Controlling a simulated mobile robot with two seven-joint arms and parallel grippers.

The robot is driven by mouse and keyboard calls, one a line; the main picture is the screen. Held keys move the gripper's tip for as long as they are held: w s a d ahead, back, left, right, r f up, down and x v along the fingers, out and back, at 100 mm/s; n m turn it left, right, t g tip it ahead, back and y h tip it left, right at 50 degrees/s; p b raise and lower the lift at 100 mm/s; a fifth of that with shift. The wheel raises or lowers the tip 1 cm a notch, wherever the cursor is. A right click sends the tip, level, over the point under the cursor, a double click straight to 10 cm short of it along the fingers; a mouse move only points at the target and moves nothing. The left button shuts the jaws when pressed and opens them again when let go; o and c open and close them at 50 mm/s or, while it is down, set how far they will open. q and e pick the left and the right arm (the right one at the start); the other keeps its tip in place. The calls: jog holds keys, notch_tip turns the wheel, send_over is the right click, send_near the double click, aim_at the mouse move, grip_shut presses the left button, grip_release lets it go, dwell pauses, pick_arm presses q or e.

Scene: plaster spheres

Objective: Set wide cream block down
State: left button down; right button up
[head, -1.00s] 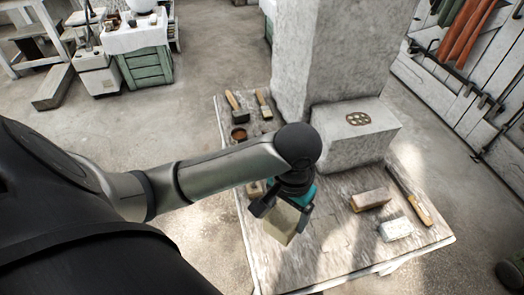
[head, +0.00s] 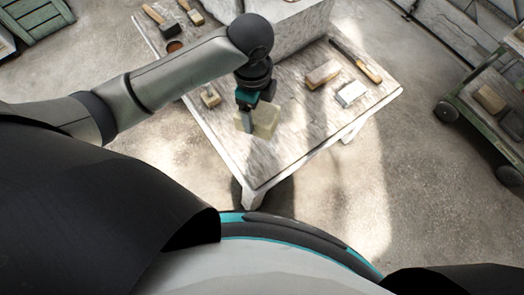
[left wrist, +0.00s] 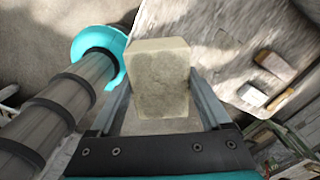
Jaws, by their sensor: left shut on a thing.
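A wide cream block (head: 265,119) is held by my left gripper (head: 247,118) near the front left part of the worn white table (head: 285,150). In the left wrist view the cream block (left wrist: 161,80) sits between the two fingers, its broad face toward the camera. The left gripper points downward in the head view. I cannot tell whether the block's underside touches the tabletop. My right gripper is out of view.
A tan block (head: 323,74), a whitish block (head: 351,93) and a long-handled tool (head: 356,62) lie on the table's right side. A small brush (head: 209,95) lies left of my gripper. A large plaster block (head: 290,25) stands behind. A green cart (head: 485,100) is at right.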

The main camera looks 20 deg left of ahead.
pick_arm(q)
jog(key=m, duration=0.2)
jog(key=w+m, duration=0.1)
jog(key=m, duration=0.1)
jog(key=d+m, duration=0.1)
jog(key=m, duration=0.1)
jog(key=shift+w+f, duration=0.15)
jog(key=shift+f, duration=0.45)
jog(key=shift+f+b, duration=3.8)
jog(key=shift+f, duration=6.25)
grip_release()
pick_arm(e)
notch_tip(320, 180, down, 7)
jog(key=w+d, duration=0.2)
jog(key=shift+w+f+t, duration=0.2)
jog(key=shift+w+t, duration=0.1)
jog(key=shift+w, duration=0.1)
